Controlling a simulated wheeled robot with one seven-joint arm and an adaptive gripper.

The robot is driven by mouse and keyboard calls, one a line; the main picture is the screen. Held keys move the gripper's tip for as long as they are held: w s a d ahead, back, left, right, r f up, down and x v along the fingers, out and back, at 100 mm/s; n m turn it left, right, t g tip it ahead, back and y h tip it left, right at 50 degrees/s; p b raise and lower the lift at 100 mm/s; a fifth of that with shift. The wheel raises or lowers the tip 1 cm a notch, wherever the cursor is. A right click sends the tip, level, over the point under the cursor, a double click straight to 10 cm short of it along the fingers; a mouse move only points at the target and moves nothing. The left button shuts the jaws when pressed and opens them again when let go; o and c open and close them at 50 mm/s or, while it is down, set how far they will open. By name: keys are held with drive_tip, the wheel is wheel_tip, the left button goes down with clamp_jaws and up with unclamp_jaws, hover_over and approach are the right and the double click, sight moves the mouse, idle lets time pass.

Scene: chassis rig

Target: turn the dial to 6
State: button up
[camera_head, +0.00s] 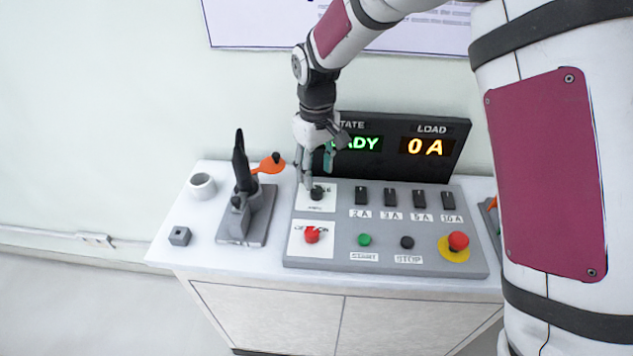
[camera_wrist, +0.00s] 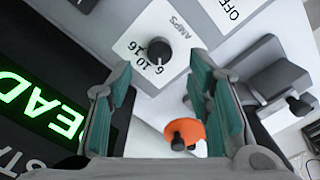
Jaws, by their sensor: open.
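The dial (camera_head: 317,193) is a small black round knob on a white plate (camera_head: 327,205) at the upper left of the grey control panel. In the wrist view the dial (camera_wrist: 159,53) has the numbers 6, 10 and 16 printed along one side and AMPS on another. A thin pale mark shows on the knob; I cannot tell surely which number it points to. My gripper (camera_head: 318,168) is above the dial, pointing down. Its teal-padded fingers (camera_wrist: 158,80) are open and empty, with the dial in the gap just beyond the tips.
A display (camera_head: 390,146) reading READY and 0 A stands behind the panel. Switches (camera_head: 390,198), a red knob (camera_head: 312,235), START (camera_head: 364,239) and STOP (camera_head: 407,242) buttons and a red emergency button (camera_head: 458,241) surround the dial. A black-handled device (camera_head: 243,205) stands left, near an orange part (camera_head: 270,163).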

sight(317, 190)
wheel_tip(317, 190, up, 6)
drive_tip(key=shift+r, duration=0.1)
idle(0.5)
drive_tip(key=s+d+r+m+t, duration=0.2)
drive_tip(key=s+d+r+m, duration=0.2)
drive_tip(key=s+d+r, duration=0.75)
drive_tip(key=s+d+m+t, duration=0.1)
drive_tip(key=s+d+m, duration=0.1)
drive_tip(key=s+d, duration=0.3)
drive_tip(key=s+d+r+m+t, duration=0.1)
drive_tip(key=s+d, duration=0.4)
drive_tip(key=s, duration=0.7)
drive_tip(key=shift+s+d+m, duration=0.25)
drive_tip(key=shift+d+m, duration=0.15)
drive_tip(key=shift+m, duration=0.4)
